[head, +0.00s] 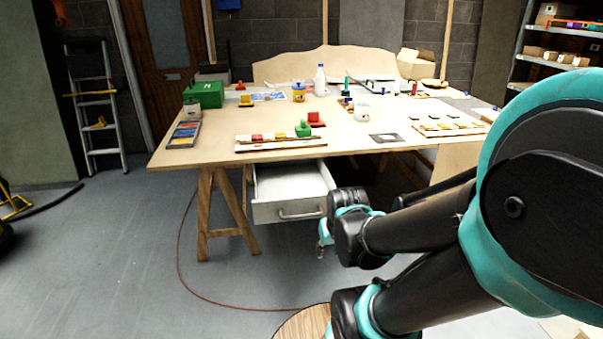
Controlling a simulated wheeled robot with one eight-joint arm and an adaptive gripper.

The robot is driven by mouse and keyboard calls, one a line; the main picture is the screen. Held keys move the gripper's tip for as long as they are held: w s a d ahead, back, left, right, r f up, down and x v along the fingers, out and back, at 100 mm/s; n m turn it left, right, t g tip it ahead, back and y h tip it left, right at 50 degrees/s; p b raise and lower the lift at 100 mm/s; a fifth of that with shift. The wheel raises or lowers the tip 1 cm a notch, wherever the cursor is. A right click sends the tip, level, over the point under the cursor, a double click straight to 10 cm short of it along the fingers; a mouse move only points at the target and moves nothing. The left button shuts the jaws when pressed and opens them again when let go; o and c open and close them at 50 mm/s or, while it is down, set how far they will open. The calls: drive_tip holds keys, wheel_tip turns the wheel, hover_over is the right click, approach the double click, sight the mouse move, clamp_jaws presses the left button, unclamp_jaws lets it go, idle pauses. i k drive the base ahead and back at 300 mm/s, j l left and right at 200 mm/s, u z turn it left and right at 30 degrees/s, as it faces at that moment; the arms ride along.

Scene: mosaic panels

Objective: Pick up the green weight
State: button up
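The green weight (303,129) is a small green block with a knob-like top. My arm comes in from the right, in front of the table. What seems to be part of my gripper (324,234) shows small at the arm's far end, below the tabletop and beside the open drawer. It is apart from the green weight. Its fingers are too small and hidden to read.
The worktable (190,154) carries a green box (203,95), a tray of coloured pieces (184,133), a white bottle (320,80) and a white mug (362,113). An open drawer (290,212) juts out below the front edge. A red cable (180,262) lies on the floor.

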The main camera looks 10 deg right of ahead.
sight(303, 130)
drive_tip(key=i+l, duration=0.15)
drive_tip(key=l, duration=0.2)
drive_tip(key=i+l, duration=0.15)
drive_tip(key=l, duration=0.2)
drive_tip(key=i+l+u, duration=0.1)
drive_tip(key=l, duration=0.25)
drive_tip(key=i+l, duration=0.2)
drive_tip(key=l, duration=0.15)
drive_tip(key=i+l+u, duration=0.1)
drive_tip(key=l, duration=0.3)
drive_tip(key=i+l, duration=0.2)
drive_tip(key=l, duration=0.15)
drive_tip(key=i+l, duration=0.15)
drive_tip(key=l, duration=0.25)
drive_tip(key=i+l+u, duration=0.1)
drive_tip(key=l, duration=0.25)
